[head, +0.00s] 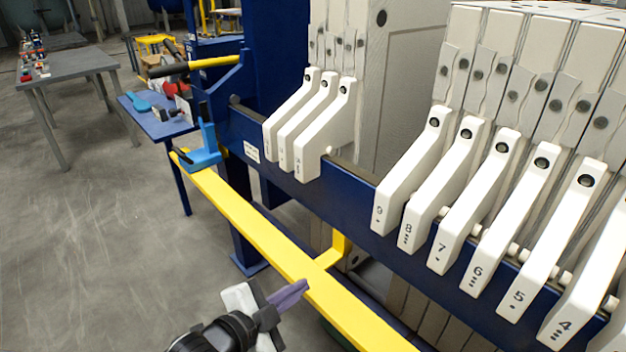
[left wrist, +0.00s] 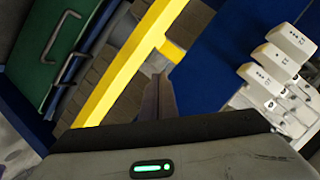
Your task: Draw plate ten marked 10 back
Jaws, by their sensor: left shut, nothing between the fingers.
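White plate handles stand along the blue rail in the head view. The handle nearest the gap in the left group (head: 325,140) comes just before the handle marked 9 (head: 402,190), so it appears to be plate ten; its own number is too small to read. Three white handles show at the right of the left wrist view, the lowest at the left (left wrist: 262,80). My left gripper (head: 290,297) is shut and empty, beside the yellow bar and well below and in front of the handles. Its fingers also show in the left wrist view (left wrist: 158,95). My right gripper is out of view.
A yellow bar (head: 240,225) runs along the front of the press, between my left gripper and the blue rail (head: 345,200). A blue bracket (head: 205,150) sits at its far end. Handles 8 to 4 line the right. Open floor lies at the left.

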